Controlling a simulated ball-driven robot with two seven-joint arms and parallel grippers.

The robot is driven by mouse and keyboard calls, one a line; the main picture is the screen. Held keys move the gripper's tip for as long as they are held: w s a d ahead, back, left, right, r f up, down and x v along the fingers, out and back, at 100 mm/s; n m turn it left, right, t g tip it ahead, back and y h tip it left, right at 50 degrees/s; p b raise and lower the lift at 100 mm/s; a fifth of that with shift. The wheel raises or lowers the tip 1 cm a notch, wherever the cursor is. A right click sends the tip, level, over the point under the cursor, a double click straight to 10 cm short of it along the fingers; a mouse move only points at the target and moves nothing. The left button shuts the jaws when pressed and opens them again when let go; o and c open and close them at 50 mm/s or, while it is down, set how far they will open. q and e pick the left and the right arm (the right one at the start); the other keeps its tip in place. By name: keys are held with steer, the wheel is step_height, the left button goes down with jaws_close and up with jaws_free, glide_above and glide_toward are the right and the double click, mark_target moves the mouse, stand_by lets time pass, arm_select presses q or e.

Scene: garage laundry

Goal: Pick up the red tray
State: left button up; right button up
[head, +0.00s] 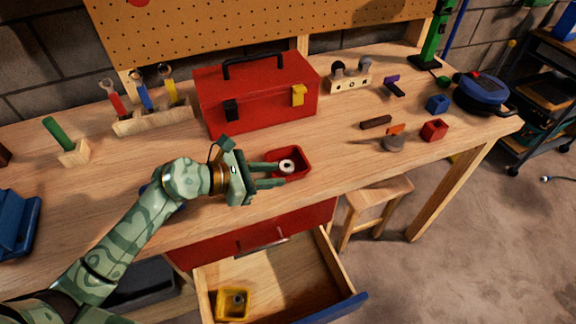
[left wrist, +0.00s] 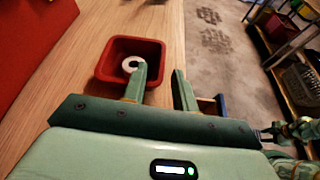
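The small red tray (head: 304,167) sits on the wooden workbench near its front edge, in front of the red toolbox. A white ring-shaped roll (head: 287,166) lies in it. My left gripper (head: 281,175) is open at the tray's near side. In the left wrist view, one finger reaches over the inside of the tray (left wrist: 112,58) and the other is outside its wall, with the wall in the gap. Whether either finger touches the wall cannot be told.
The red toolbox (head: 256,94) stands behind the tray. An open drawer (head: 283,278) with a yellow tray (head: 234,304) juts out below. A tool rack (head: 152,119) is at the left. A red block (head: 434,130) and a blue round case (head: 482,92) are at the right.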

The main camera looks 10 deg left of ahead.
mark_target(295, 174)
arm_select(q)
steer(key=b+x, duration=0.1)
steer(key=x, duration=0.5)
steer(key=shift+w+d+f, duration=0.1)
steer(key=shift+d+f, duration=0.1)
steer(key=shift+d, duration=0.15)
jaws_close()
